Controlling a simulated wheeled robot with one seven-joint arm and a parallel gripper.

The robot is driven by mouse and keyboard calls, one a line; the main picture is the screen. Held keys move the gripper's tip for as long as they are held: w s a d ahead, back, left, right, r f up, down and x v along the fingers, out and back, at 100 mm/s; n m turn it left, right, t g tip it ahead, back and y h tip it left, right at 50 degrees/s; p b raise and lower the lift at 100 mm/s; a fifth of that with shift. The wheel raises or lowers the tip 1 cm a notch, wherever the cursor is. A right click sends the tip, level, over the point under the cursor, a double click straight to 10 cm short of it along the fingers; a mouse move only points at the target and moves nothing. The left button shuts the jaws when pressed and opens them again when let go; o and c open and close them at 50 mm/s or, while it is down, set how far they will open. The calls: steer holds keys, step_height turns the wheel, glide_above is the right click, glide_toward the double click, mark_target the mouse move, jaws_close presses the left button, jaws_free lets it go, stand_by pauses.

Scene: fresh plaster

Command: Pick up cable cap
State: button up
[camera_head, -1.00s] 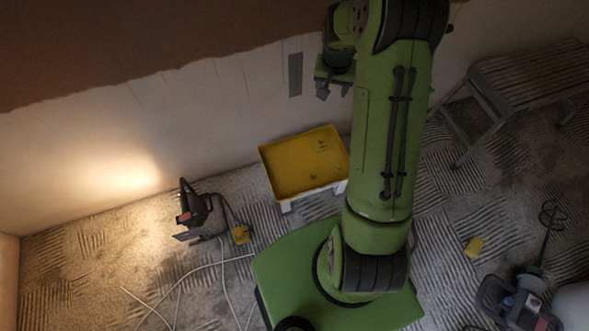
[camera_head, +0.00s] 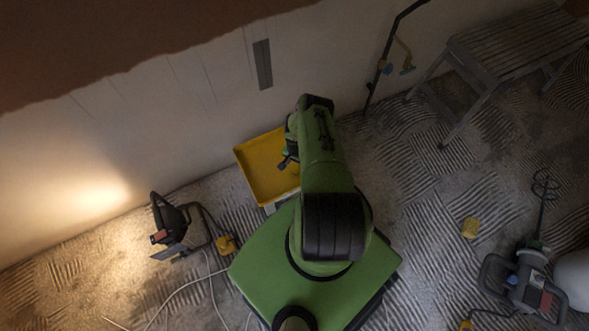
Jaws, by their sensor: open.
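I cannot make out the cable cap for certain. The shallow yellow tray (camera_head: 256,172) stands on a low support against the wall, left of my arm. My gripper (camera_head: 284,165) is over the right part of this tray, with its dark jaws pointing down and left. It is open, and I see nothing held in it. My arm and gripper hide the tray's right side, and the small yellow pieces seen in it earlier do not show now.
A grey trestle bench (camera_head: 515,50) stands at back right.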

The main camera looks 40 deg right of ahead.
mark_target(296, 170)
step_height(296, 170, down, 8)
steer(key=b, duration=0.4)
steer(key=shift+r, duration=0.2)
jaws_close()
steer(key=shift+r, duration=0.1)
step_height(296, 170, up, 10)
steer(key=p, duration=0.5)
steer(key=shift+p, duration=0.4)
